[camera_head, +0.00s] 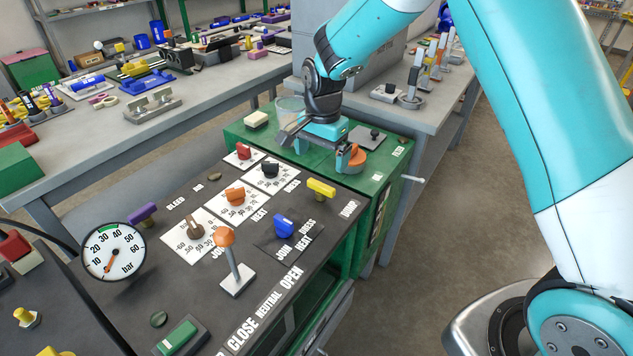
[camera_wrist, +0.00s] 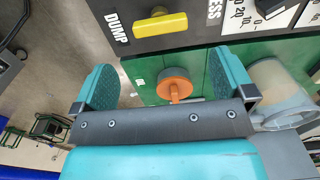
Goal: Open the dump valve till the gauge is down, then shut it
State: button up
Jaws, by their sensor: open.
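The dump valve has a yellow bar handle (camera_head: 321,188) beside the DUMP lettering, near the dark panel's far right corner. In the wrist view the handle (camera_wrist: 160,23) lies nearly level, ahead of the fingertips and apart from them. The round gauge (camera_head: 113,252) stands at the panel's left; its orange needle points down and slightly left, at the low end of the scale. My gripper (camera_head: 322,150) is over the green cabinet top behind the panel. In the wrist view my gripper (camera_wrist: 165,62) has its two teal fingers wide apart with nothing held.
An orange round knob (camera_wrist: 174,86) on the green cabinet shows between my fingers. A clear cup (camera_wrist: 280,92) stands at their right. The panel also bears an orange-ball lever (camera_head: 226,240), a blue knob (camera_head: 284,226) and a purple handle (camera_head: 143,213). Floor right of the cart is open.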

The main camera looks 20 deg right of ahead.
aim_at(321, 184)
notch_tip(321, 184, down, 9)
jog(key=shift+r+p, duration=0.2)
jog(key=shift+p, duration=0.1)
jog(key=c, duration=0.8)
